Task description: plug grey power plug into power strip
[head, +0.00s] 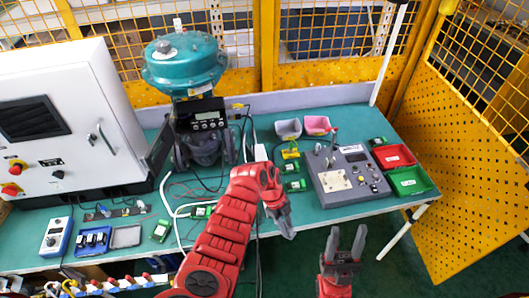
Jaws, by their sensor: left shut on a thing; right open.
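My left gripper (281,212) is at the end of the red arm, over the front edge of the table, pointing down and to the right. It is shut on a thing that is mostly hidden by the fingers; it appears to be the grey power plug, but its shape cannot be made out. My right gripper (345,245) is open and empty, in front of the table, with its fingers pointing up in the picture.
A teal valve actuator (184,62) stands at the back. A grey control box (346,178) is at right, beside red (393,157) and green (409,181) bins. A white cabinet (62,125) fills the left. White cables (178,212) loop across the table near my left arm.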

